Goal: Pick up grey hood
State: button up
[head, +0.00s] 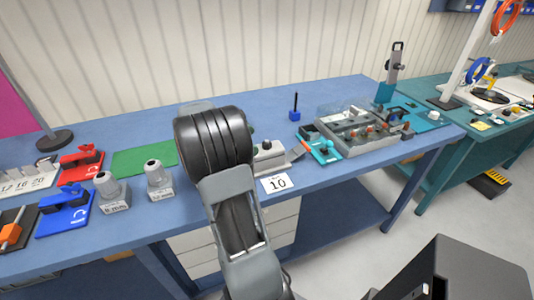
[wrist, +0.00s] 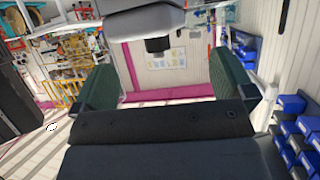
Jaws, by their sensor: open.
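I cannot pick out the grey hood for certain. A light grey block with a dark knob (head: 268,157) stands on the blue bench, just right of my arm and behind the card marked 10. A pale rounded rim (head: 196,107) shows behind my arm and is mostly hidden by it. My gripper (wrist: 162,88) is open in the wrist view, its two green fingers wide apart with nothing between them. It points across the room, not at the bench top. In the head view my arm hides it.
The blue bench (head: 330,104) holds a green mat (head: 145,158), a red device (head: 82,163), a blue device (head: 66,210) and two grey bottles on labelled blocks. A grey tray of parts (head: 365,130) stands on the right. A teal bench (head: 480,145) adjoins it. Blue bins (wrist: 290,130) show in the wrist view.

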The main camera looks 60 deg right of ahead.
aim_at(266, 143)
jog(key=shift+s+r+x, duration=0.1)
jog(key=shift+r+x, duration=0.05)
jog(key=shift+x, duration=1.35)
jog(key=shift+s+r+x, duration=0.1)
jog(key=shift+r+x, duration=0.05)
jog(key=shift+x, duration=1.4)
jog(key=c, duration=1.1)
jog(key=shift+r, duration=0.1)
jog(key=shift+c, duration=0.2)
